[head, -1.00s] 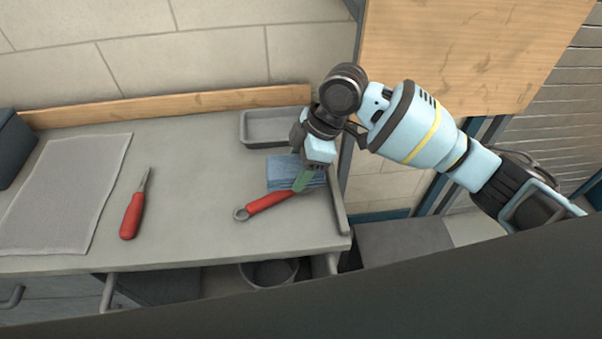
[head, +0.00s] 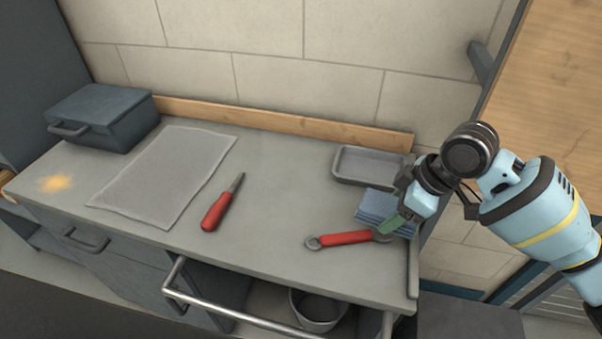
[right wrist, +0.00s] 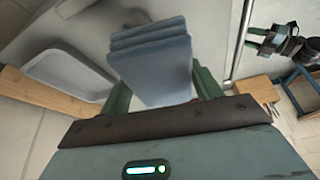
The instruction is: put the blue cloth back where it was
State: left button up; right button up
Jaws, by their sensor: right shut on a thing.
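The blue cloth (head: 376,208) is a folded stack at the right end of the grey bench, just in front of a shallow grey tray. My right gripper (head: 400,220) is at the cloth's right side, with a green finger showing in front of it. In the right wrist view, the cloth (right wrist: 150,62) sits between the green fingers of my right gripper (right wrist: 165,90), which is shut on it. I cannot tell whether the cloth touches the bench. What looks like my left gripper (right wrist: 262,42) shows small at the upper right of the right wrist view; its jaws are unclear.
The grey tray (head: 341,179) is close behind the cloth. A red-handled wrench (head: 345,238) lies close in front. A red-handled pointed tool (head: 217,210), a grey mat (head: 165,178) and a dark box (head: 105,115) are further left. An orange-yellow stain (head: 55,183) marks the left end.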

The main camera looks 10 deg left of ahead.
jog(key=d+r+m+t+h, duration=0.2)
jog(key=d+m+t+h, duration=0.1)
jog(key=d+m, duration=0.8)
jog(key=shift+d+r+m+h, duration=0.35)
jog(key=shift+m+h, duration=0.25)
jog(key=shift+m, duration=1.4)
